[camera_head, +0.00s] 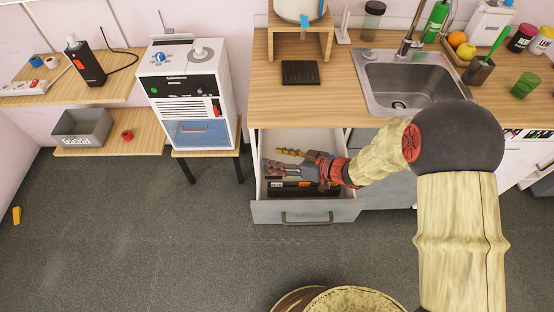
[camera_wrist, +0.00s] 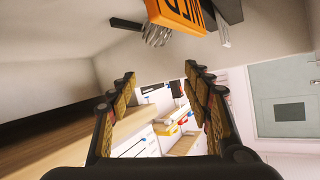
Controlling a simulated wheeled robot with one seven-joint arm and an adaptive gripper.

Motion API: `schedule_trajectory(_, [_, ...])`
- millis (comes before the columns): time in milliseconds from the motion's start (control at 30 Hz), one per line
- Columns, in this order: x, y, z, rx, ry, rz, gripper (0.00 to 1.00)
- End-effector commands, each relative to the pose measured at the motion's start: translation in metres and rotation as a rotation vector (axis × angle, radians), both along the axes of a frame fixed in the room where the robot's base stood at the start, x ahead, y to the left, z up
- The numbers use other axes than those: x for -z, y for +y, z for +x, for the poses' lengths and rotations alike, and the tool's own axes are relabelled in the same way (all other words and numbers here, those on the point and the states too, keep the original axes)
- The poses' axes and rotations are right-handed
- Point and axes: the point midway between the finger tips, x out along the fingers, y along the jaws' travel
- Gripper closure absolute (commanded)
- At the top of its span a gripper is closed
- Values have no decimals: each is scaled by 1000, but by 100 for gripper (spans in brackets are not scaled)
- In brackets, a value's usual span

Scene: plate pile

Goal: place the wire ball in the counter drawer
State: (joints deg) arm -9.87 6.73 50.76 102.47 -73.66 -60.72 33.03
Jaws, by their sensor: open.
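The counter drawer (camera_head: 349,208) is pulled open below the counter, left of the sink. My gripper (camera_head: 272,171) is inside or just over the drawer, reaching in from the right. In the wrist view my gripper (camera_wrist: 160,72) has its two fingers spread, with nothing between them. A small silvery wire thing (camera_wrist: 156,36), which may be the wire ball, shows beyond the fingertips, apart from them, beside an orange item (camera_wrist: 180,12). I cannot pick out the wire ball in the head view, where my gripper and arm cover part of the drawer.
A yellowish item (camera_head: 290,152) and a black item (camera_head: 305,189) lie in the drawer. The counter (camera_head: 335,105) has a black mat (camera_head: 300,73) left of the sink (camera_head: 415,80). A white machine (camera_head: 190,95) stands left of the drawer. The floor in front is mostly clear.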

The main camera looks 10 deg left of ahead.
Motion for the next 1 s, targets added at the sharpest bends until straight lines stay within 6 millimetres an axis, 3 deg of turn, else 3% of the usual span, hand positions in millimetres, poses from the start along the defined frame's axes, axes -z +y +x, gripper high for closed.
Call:
schedule_trajectory(333, [-24,-54,-14,4,1,1,50])
schedule_trajectory(733, [-27,-67,-18,3,-2,-2,50])
schedule_trajectory(867, [-37,-75,0,51,-39,-44,50])
schedule_trajectory(1000, [-74,-111,50,224,-141,-185,50])
